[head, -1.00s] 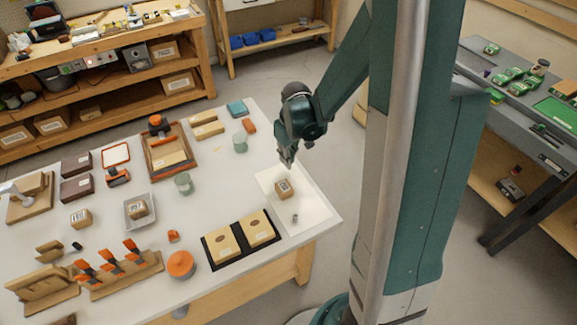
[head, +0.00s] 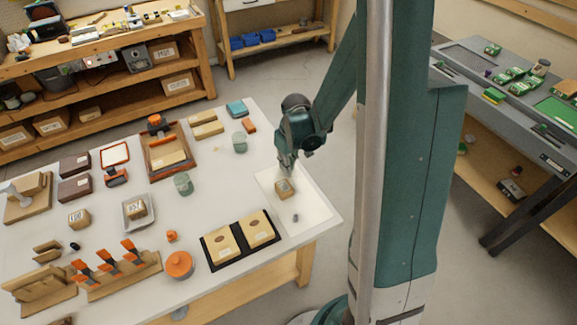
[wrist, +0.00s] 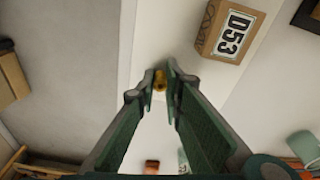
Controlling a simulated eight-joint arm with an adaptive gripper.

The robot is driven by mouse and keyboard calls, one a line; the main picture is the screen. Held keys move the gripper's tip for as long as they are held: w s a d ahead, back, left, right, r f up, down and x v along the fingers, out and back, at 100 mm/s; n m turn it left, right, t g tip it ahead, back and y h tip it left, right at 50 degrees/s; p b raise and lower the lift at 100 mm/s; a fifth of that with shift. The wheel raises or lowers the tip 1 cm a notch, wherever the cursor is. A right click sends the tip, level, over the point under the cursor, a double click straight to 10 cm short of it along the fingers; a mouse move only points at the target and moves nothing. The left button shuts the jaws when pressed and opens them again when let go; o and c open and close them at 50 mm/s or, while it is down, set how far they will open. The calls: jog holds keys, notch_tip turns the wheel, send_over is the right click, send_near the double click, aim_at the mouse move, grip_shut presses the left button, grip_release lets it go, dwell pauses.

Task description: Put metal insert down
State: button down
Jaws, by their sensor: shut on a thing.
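My gripper (head: 287,171) is over the white mat at the right end of the bench, just behind a small cardboard-brown box in the head view. In the wrist view my gripper (wrist: 161,82) is shut on a small brass-coloured metal insert (wrist: 160,79) between its fingertips. The insert cannot be made out in the head view. The white mat (head: 312,204) lies below, and I cannot tell the exact gap.
The box (head: 284,188) stands on the mat; in the wrist view its label reads D53 (wrist: 230,33). A small grey cylinder (head: 295,217) stands nearer on the mat. A black tray (head: 240,241) with two tan blocks lies to the left. The mat's right side is clear.

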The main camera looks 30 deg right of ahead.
jog(key=c, duration=2.5)
grip_release()
jog(key=shift+o, duration=0.2)
jog(key=shift+r, duration=0.1)
notch_tip(320, 180, up, 12)
jog(key=s+p, duration=0.1)
jog(key=p, duration=0.1)
jog(key=shift+s+p, duration=0.2)
jog(key=shift+p, duration=0.2)
jog(key=shift+d, duration=0.1)
